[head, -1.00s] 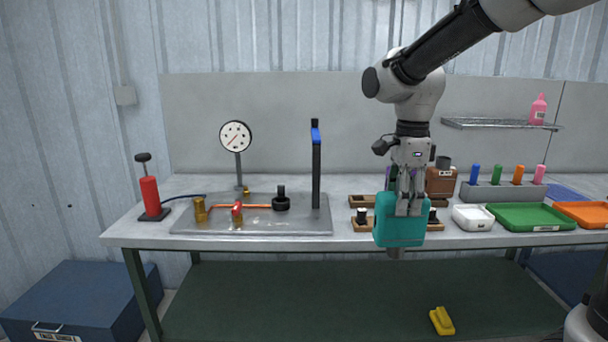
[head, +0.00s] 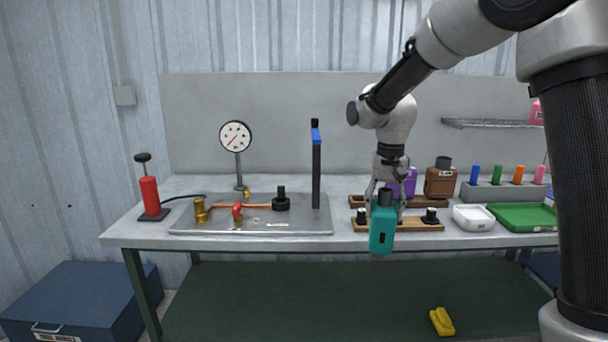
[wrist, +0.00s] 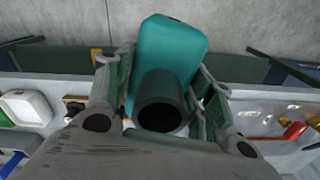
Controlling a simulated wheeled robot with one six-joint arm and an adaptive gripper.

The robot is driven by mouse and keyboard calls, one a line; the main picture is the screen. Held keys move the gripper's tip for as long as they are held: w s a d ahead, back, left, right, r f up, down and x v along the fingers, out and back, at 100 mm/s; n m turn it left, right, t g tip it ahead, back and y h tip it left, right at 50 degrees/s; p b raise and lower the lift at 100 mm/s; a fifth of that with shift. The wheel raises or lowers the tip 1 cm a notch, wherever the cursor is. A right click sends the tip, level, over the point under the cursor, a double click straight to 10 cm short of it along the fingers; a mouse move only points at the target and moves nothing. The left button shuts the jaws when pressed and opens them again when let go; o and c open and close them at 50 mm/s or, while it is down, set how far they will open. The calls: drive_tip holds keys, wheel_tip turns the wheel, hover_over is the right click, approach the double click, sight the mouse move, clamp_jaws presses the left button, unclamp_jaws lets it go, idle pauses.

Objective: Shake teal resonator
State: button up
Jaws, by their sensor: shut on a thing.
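The teal resonator (head: 382,234) is a boxy teal body with a dark round pipe stub at its top. My gripper (head: 386,196) is shut on it and holds it in front of the bench's front edge, beside the wooden cradle. In the wrist view the teal resonator (wrist: 170,50) lies between my two fingers (wrist: 160,88), with its dark open pipe end facing the camera. The wooden cradle (head: 418,226) with black posts sits on the bench just behind it, partly hidden by the resonator.
A purple piece (head: 404,184) and a brown canister (head: 440,181) stand behind. A white tray (head: 474,217) and a green tray (head: 523,217) lie to the right. A metal plate (head: 300,226) with a gauge (head: 236,136) and a tall post (head: 316,170) is to the left.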

drive_tip(key=d+f+n, duration=0.1)
drive_tip(key=d+f, duration=0.3)
drive_tip(key=f, duration=0.5)
drive_tip(key=d+f+n, duration=0.1)
drive_tip(key=d+f, duration=0.4)
drive_tip(key=f, duration=0.5)
drive_tip(key=shift+s+f+n, duration=0.15)
drive_tip(key=shift+n, duration=0.15)
